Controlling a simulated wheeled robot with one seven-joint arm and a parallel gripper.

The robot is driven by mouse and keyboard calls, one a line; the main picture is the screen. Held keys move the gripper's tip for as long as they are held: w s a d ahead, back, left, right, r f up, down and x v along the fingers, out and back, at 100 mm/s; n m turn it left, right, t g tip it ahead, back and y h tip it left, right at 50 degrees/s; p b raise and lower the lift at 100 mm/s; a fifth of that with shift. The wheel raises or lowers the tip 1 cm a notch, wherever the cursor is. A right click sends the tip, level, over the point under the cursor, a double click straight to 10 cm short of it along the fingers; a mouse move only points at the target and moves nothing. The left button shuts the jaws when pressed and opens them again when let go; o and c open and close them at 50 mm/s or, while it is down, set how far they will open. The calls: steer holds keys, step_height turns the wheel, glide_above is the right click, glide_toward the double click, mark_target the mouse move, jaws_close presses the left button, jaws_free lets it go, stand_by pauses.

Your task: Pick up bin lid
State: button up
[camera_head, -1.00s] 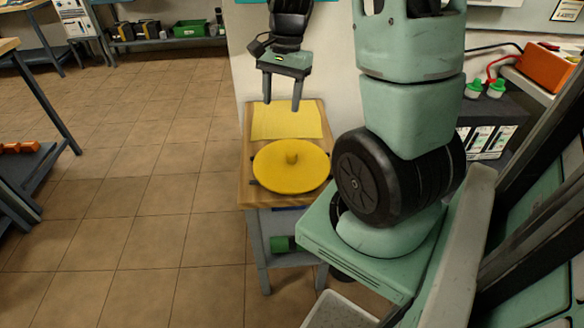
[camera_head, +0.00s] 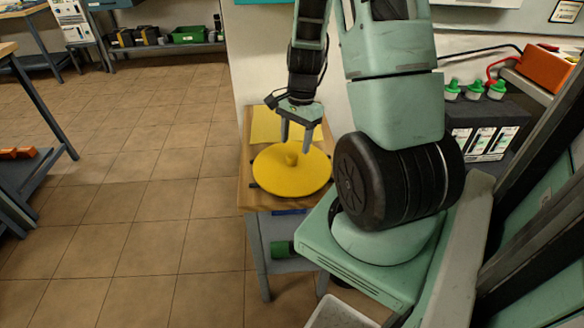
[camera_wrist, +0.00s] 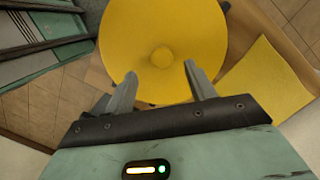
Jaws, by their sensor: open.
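The bin lid (camera_head: 283,176) is a round yellow disc with a small raised knob (camera_head: 292,159) at its middle. It lies flat on a small wooden-topped table (camera_head: 247,199). My gripper (camera_head: 295,147) is open and empty, above the lid close to the knob. In the wrist view the lid (camera_wrist: 200,30) fills the top middle, and its knob (camera_wrist: 162,57) shows beyond and between the two fingertips of my gripper (camera_wrist: 170,72). I cannot tell the exact height of the fingertips over the lid.
A yellow sheet (camera_head: 265,125) lies on the table behind the lid; it also shows in the wrist view (camera_wrist: 268,82). A green cylinder (camera_head: 282,248) is on the table's lower shelf. Batteries (camera_head: 487,130) stand at the right. Tiled floor (camera_head: 150,215) is clear at the left.

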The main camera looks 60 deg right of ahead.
mark_target(292, 155)
steer(key=f, duration=0.3)
steer(key=a+f, duration=0.1)
steer(key=f, duration=0.1)
steer(key=shift+w, duration=0.2)
steer(key=c, duration=1.1)
